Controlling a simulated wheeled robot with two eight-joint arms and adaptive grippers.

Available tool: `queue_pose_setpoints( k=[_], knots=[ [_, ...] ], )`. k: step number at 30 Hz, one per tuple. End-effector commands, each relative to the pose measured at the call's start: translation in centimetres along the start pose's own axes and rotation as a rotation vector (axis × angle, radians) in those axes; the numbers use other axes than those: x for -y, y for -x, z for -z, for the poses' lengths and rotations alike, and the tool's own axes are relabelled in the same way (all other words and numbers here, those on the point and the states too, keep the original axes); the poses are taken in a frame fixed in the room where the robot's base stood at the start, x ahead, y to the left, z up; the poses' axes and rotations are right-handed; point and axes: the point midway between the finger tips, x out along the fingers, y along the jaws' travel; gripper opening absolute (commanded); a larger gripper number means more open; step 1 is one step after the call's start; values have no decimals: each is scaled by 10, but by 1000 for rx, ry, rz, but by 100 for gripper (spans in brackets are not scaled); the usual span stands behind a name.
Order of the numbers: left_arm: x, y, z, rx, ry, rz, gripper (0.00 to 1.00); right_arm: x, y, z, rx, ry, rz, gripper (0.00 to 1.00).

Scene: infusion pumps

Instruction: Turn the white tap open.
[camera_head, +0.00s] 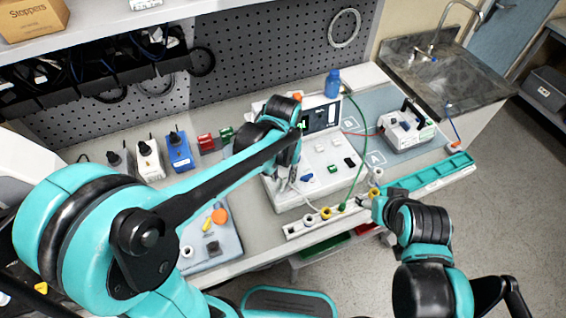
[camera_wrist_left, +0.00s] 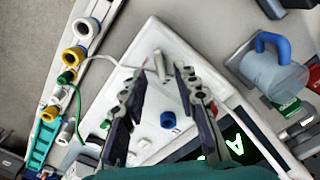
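In the left wrist view, a small white tap (camera_wrist_left: 160,64) stands up from the top of a white box (camera_wrist_left: 150,38). The box also shows in the head view (camera_head: 322,152), with several small coloured knobs on it. My left gripper (camera_wrist_left: 158,74) is open, its two dark fingers apart on either side of the tap as seen in this view. Whether they touch it cannot be told. In the head view the left gripper (camera_head: 292,172) is over the left part of the box, and my arm hides some of it. My right gripper (camera_head: 368,199) is by the rail's right end, its fingers unclear.
A blue knob (camera_wrist_left: 167,119) is near the left gripper. A white rail with yellow and white rings (camera_head: 326,213) lies in front of the box. A green tube (camera_head: 357,130) runs past its right side. A teal rail (camera_head: 430,177) and a white device (camera_head: 406,128) are at right.

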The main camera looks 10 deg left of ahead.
Motion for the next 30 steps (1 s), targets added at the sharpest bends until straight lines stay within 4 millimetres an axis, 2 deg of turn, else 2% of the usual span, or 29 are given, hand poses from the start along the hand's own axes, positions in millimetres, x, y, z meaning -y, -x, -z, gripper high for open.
queue_pose_setpoints(
  k=[6,12,18,30],
  knots=[
    [0,49,0,0,0,0,30,0,0,0,0,0,0,61],
    [0,80,0,0,0,0,30,0,0,0,0,0,0,61],
    [0,90,0,0,0,0,30,0,0,0,0,0,0,61],
    [0,90,0,0,0,0,30,0,0,0,0,0,0,61]
  ],
)
